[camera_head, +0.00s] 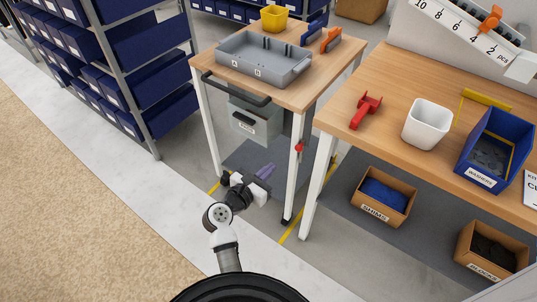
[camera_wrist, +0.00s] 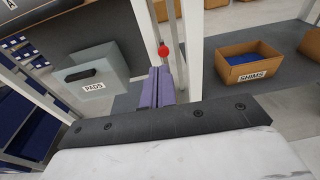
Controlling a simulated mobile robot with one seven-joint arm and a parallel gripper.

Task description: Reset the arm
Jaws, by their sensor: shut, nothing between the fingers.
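My arm reaches forward from my base, low over the floor in front of the small wooden-topped table (camera_head: 289,94). My gripper (camera_head: 266,171) has purple fingers that are together, with nothing between them. It is below the tabletop height, apart from the table legs. In the wrist view the purple fingers (camera_wrist: 158,87) point toward a white table leg with a red knob (camera_wrist: 163,50). Part of the fingers is hidden behind the dark gripper mount.
A grey PADS bin (camera_head: 244,118) hangs under the small table, which bears a grey tray (camera_head: 238,61). The workbench (camera_head: 372,75) at right holds a white bin (camera_head: 427,125) and a blue WASHERS bin (camera_head: 490,175). A SHIMS box (camera_head: 384,197) sits below. Open floor lies left.

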